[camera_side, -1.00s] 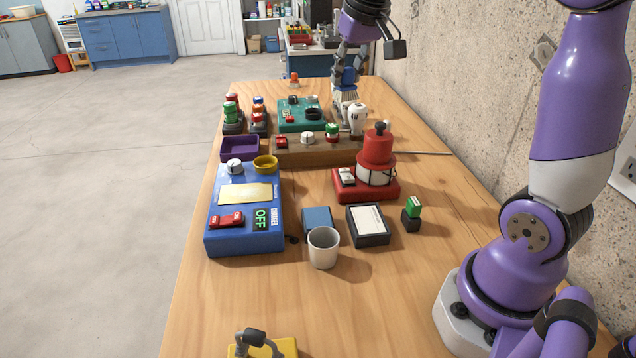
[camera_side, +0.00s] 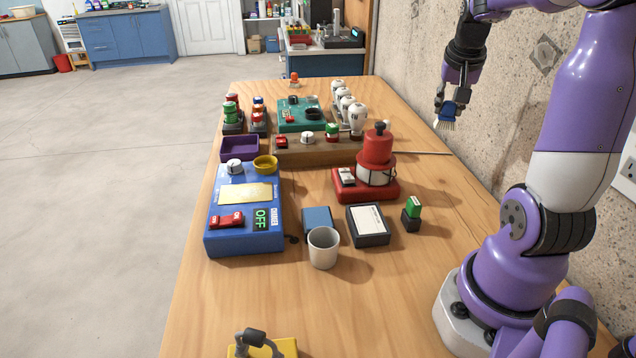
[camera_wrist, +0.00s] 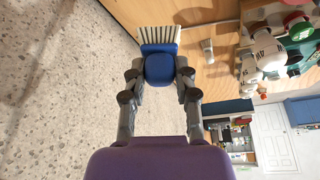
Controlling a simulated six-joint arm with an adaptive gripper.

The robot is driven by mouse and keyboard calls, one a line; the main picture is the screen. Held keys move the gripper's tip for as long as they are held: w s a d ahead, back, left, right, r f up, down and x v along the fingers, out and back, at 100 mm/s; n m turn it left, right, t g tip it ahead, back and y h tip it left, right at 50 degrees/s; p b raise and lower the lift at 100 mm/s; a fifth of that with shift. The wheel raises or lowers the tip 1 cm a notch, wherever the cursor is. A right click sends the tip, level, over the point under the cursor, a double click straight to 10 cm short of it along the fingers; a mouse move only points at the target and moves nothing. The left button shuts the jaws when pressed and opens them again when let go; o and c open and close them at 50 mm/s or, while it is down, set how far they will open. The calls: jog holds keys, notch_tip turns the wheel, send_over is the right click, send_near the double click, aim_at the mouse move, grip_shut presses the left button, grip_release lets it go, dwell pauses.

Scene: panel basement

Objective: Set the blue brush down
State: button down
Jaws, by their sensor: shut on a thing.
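The blue brush (camera_side: 447,112) has a blue body and pale bristles that point down. It is held in the air above the right edge of the table, close to the concrete wall. My gripper (camera_side: 446,100) is shut on it. In the wrist view the blue brush (camera_wrist: 160,64) sits between the two fingers of my gripper (camera_wrist: 160,72), with the bristles beyond the fingertips. The bristles look clear of the tabletop, though the exact gap is hard to tell.
The wooden table (camera_side: 320,310) has free room at its front. A row of white-topped handles (camera_side: 356,118) stands left of the brush. A red device (camera_side: 375,165), a green stamp (camera_side: 413,207), a white cup (camera_side: 323,248) and a blue charger box (camera_side: 243,210) stand nearer. The concrete wall (camera_side: 500,110) borders the right.

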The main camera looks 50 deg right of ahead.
notch_tip(320, 180, down, 14)
dwell(0.4)
jog(key=shift+f, duration=0.1)
jog(key=c, duration=0.6)
grip_release()
jog(key=v, duration=1.2)
jog(key=w+a+r+n+t+y, duration=0.1)
jog(key=a+n, duration=0.3)
jog(key=a, duration=0.4)
jog(key=a+r+n+t+y, duration=0.1)
jog(key=a+n, duration=0.4)
jog(key=a, duration=0.3)
jog(key=w+a+r+n+t+y, duration=0.1)
jog(key=a+n, duration=0.3)
jog(key=a, duration=0.4)
jog(key=shift+w+a+r+n+t+y, duration=0.2)
jog(key=shift+w+r+n+t+y, duration=0.15)
jog(key=shift+y, duration=0.25)
jog(key=shift+f, duration=0.1)
